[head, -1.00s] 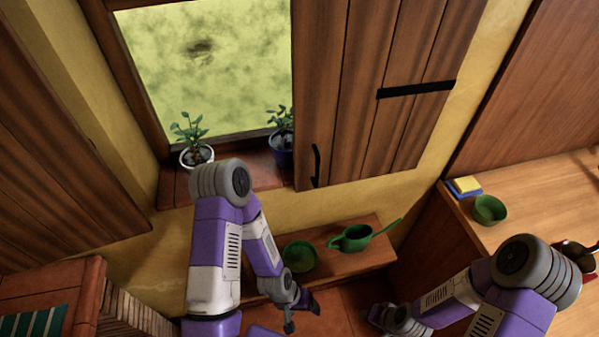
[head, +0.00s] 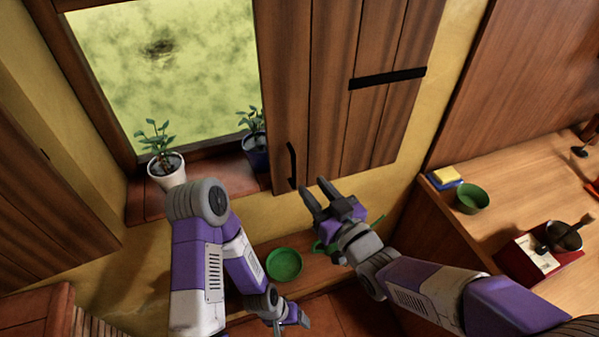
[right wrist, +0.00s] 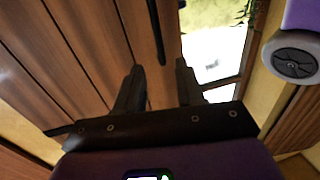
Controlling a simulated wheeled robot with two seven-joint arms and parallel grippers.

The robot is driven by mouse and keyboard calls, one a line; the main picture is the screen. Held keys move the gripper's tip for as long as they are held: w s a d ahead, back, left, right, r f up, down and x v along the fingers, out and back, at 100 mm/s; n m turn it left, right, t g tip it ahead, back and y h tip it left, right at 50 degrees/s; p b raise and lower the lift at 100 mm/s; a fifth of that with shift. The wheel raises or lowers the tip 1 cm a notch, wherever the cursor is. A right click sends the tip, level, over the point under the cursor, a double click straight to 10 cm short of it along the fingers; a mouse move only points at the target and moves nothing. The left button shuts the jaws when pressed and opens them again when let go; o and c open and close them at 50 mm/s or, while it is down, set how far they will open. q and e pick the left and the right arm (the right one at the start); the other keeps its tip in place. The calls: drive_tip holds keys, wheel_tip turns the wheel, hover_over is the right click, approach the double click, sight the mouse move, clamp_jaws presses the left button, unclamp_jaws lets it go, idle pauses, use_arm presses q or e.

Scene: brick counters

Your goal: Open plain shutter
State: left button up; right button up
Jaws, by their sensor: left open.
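A brown plank shutter (head: 345,85) with a black strap stands at the right of the window. Its black upright handle (head: 291,163) is near its lower left corner. My right gripper (head: 313,185) is open and empty, just right of and below the handle. In the right wrist view the handle (right wrist: 155,30) lies ahead, between the lines of the two spread fingers (right wrist: 158,66); I see no grip on it. A second wooden panel (head: 50,180) is at the far left, partly out of frame. My left gripper (head: 292,322) is open, low near the floor.
Potted plants in a white pot (head: 167,170) and a blue pot (head: 255,152) stand on the sill (head: 145,200). A green bowl (head: 284,264) sits on the low shelf; a green watering can there is mostly hidden. The right counter (head: 500,225) holds another green bowl (head: 471,199).

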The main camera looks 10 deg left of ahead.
sight(295, 166)
drive_tip(key=shift+x, duration=3.5)
drive_tip(key=shift+f, duration=0.15)
clamp_jaws()
